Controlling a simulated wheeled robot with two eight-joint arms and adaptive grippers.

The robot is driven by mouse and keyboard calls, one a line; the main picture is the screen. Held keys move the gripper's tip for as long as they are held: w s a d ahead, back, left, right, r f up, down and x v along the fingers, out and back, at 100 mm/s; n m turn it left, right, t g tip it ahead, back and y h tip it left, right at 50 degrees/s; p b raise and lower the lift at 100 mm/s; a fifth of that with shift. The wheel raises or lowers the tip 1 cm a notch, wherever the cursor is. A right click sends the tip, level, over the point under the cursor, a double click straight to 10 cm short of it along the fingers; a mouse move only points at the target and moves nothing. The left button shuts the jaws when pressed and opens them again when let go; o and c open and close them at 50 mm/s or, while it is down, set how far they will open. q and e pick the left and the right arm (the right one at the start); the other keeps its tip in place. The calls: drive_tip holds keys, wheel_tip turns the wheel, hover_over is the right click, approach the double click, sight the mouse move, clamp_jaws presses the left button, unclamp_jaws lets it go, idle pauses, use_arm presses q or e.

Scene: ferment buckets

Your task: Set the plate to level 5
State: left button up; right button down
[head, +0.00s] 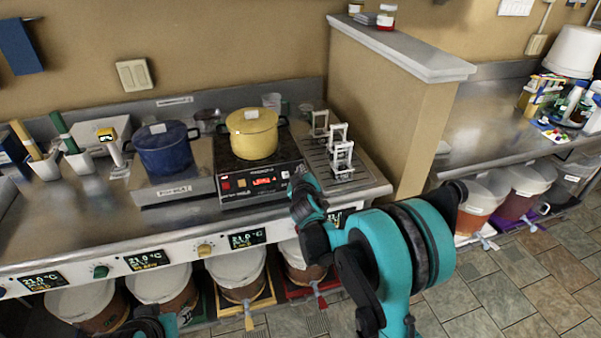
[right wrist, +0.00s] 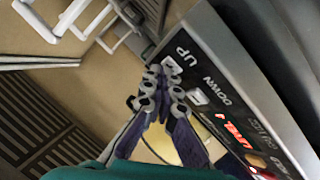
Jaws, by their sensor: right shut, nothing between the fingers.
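The hot plate (head: 262,200) is a black unit on the steel counter, with a control panel on its front. The panel has a lit red display (head: 263,182), also in the right wrist view (right wrist: 230,133), where I cannot read its value surely. The UP button (right wrist: 172,65) and DOWN button (right wrist: 197,97) are white squares. My right gripper (head: 297,178) is shut and empty, at the panel's right end. In the right wrist view its fingertips (right wrist: 160,78) are close to the UP button; I cannot tell whether they touch.
A yellow pot (head: 252,140) stands on the plate. A blue pot (head: 166,153) stands to its left. White racks (head: 341,150) stand on a drain tray to the right, beside a partition wall (head: 385,110). Several buckets (head: 237,270) sit under the counter.

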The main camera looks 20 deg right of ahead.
drive_tip(key=shift+s+r+p, duration=0.45)
drive_tip(key=shift+r+p, duration=0.05)
drive_tip(key=shift+r, duration=0.25)
drive_tip(key=shift+w+f, duration=0.1)
drive_tip(key=shift+f, duration=0.05)
drive_tip(key=shift+w+f+b, duration=0.15)
drive_tip(key=shift+f+b, duration=0.1)
drive_tip(key=shift+b, duration=0.2)
drive_tip(key=shift+w+f+b, duration=0.2)
drive_tip(key=shift+f+b, duration=0.1)
drive_tip(key=shift+f, duration=0.05)
idle(0.7)
drive_tip(key=shift+s+r, duration=0.1)
drive_tip(key=shift+r, duration=0.05)
drive_tip(key=shift+s+r+p, duration=0.35)
drive_tip(key=shift+r+p, duration=0.15)
drive_tip(key=shift+r, duration=0.1)
idle(0.3)
